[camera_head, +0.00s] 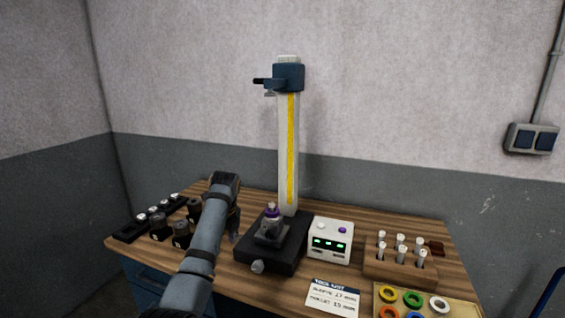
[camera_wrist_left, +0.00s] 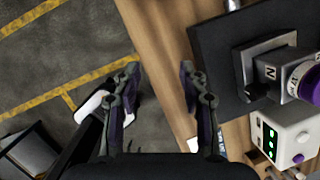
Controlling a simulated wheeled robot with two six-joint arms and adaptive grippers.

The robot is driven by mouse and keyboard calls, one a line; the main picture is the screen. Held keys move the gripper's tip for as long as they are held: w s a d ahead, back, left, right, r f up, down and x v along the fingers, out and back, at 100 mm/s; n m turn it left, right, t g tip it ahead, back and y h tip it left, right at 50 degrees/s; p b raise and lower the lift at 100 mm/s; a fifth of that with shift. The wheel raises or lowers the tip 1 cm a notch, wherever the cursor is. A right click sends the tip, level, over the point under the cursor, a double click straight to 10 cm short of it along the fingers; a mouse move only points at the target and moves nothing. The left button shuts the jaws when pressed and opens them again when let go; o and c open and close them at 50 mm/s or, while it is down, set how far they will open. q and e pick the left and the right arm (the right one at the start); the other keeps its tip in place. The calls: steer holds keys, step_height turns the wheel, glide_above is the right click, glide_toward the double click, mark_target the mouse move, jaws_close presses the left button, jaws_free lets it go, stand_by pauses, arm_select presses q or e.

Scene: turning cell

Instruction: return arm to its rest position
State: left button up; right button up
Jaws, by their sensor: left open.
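My left arm comes in from the bottom of the head view, over the left part of the wooden bench (camera_head: 148,252). My left gripper (camera_head: 234,238) hangs down at the left of the black gauge base, mostly hidden behind the arm. In the left wrist view the left gripper (camera_wrist_left: 160,70) has its fingers spread with nothing between them, above the bench edge and the floor. My right gripper is not in view.
A tall measuring column (camera_head: 288,150) stands on the black base (camera_head: 280,257), with a purple-topped part (camera_head: 271,212) in front. A white display box (camera_head: 330,240), pin rack (camera_head: 400,272), ring tray (camera_head: 463,312) and card (camera_head: 333,296) lie to the right. Dark holders (camera_head: 160,228) stand left.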

arm_select(q)
steer(key=s+a+f+n, duration=0.3)
steer(key=s+f+n, duration=0.45)
steer(key=f, duration=0.25)
steer(key=s+a+f+n, duration=0.4)
steer(key=s+f+n, duration=0.2)
steer(key=s+f, duration=0.35)
steer(key=s+r+n+t+h, duration=0.1)
steer(key=s+n, duration=1)
steer(key=s, duration=1.1)
step_height(320, 180, down, 25)
steer(key=a+g, duration=0.1)
steer(key=a, duration=0.1)
steer(key=s+a+f+g, duration=0.1)
steer(key=s+f, duration=1.7)
steer(key=s, duration=0.2)
steer(key=shift+a+n, duration=0.25)
steer(key=shift+n, duration=0.2)
